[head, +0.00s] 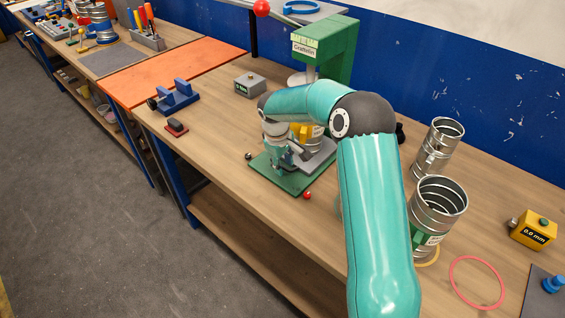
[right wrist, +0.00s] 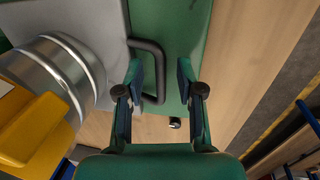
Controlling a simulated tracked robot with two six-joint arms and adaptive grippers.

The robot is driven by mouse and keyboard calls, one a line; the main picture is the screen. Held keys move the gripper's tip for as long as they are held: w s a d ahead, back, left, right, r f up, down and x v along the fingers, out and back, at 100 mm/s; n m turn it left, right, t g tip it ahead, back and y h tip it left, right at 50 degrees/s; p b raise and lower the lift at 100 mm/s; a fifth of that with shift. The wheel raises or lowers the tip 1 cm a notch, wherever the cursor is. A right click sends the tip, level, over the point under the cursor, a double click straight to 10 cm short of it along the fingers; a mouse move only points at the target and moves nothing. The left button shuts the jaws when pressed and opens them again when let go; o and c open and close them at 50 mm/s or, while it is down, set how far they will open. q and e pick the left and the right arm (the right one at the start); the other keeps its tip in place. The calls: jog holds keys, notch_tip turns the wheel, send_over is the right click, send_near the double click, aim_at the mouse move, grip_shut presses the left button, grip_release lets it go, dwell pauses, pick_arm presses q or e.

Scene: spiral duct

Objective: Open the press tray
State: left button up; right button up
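The press (head: 340,50) is a green frame with a green base plate (head: 292,185) on the bench. Its grey tray (head: 322,160) lies over the base; it also shows in the right wrist view (right wrist: 95,15). A black U-shaped handle (right wrist: 159,70) sticks out from the tray's edge. My right gripper (right wrist: 159,72) is open, with the handle's outer bar between its fingertips in the picture; I cannot tell whether they touch it. In the head view my right gripper (head: 284,163) is over the base plate, and my arm hides part of the press. My left gripper is not in view.
A ribbed silver duct piece (right wrist: 65,75) and a yellow part (right wrist: 30,130) are close left of my gripper in the wrist view. Two silver ducts (head: 437,205) stand right of my arm. A grey block (head: 249,85) and a blue fixture (head: 178,98) stand left.

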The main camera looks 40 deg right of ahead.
grip_shut()
dwell(0.3)
